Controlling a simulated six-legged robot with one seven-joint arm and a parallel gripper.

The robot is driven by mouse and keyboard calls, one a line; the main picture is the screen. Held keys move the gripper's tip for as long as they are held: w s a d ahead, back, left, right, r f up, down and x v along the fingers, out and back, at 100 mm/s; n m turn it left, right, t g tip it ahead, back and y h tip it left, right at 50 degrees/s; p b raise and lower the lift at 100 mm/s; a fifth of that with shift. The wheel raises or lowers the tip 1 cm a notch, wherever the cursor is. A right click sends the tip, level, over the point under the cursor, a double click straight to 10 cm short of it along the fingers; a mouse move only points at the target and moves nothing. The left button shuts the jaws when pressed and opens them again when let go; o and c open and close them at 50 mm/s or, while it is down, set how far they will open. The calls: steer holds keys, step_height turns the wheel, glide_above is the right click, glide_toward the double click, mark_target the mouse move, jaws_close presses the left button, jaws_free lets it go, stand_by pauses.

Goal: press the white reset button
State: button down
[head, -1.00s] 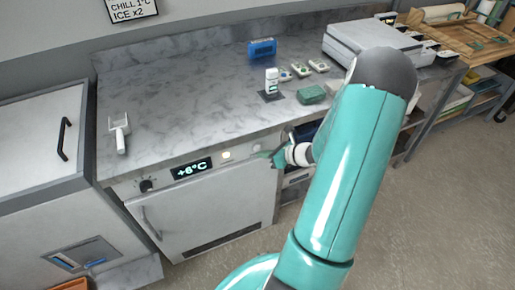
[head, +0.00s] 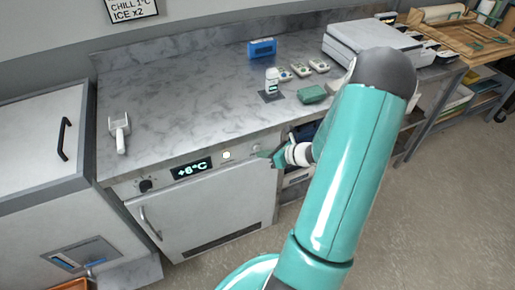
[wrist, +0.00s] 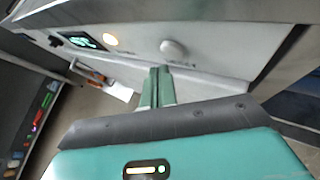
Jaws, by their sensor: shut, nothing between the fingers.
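A plain white round button (wrist: 173,48) sits at the right of the appliance's front panel, and it also shows in the head view (head: 256,147). A label near it is too small to read. A lit, warm-white round button (wrist: 110,39) is to its left, also in the head view (head: 227,155). My gripper (wrist: 160,70) is shut and empty. Its fingertips are in front of the panel, just below the plain white button in the wrist view. I see no clear contact with it. In the head view my gripper (head: 264,154) is close to that button.
The panel carries a display (head: 191,169) reading +6°C and a dark knob (head: 146,185). The door handle (head: 150,222) is below. The marble counter (head: 190,110) overhangs the panel. A white bottle (head: 271,80) and a green case (head: 312,95) stand on it.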

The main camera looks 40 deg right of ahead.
steer(key=shift+w+d, duration=0.1)
steer(key=shift+w, duration=0.25)
steer(key=shift+w+d, duration=0.15)
steer(key=shift+w, duration=0.3)
stand_by(0.6)
stand_by(0.4)
steer(key=shift+s+a, duration=0.25)
steer(key=shift+s, duration=0.6)
steer(key=shift+s+a, duration=0.25)
steer(key=shift+s, duration=0.55)
steer(key=shift+s+a, duration=0.25)
steer(key=shift+s, duration=0.55)
steer(key=shift+s+a, duration=0.25)
steer(key=shift+s, duration=0.55)
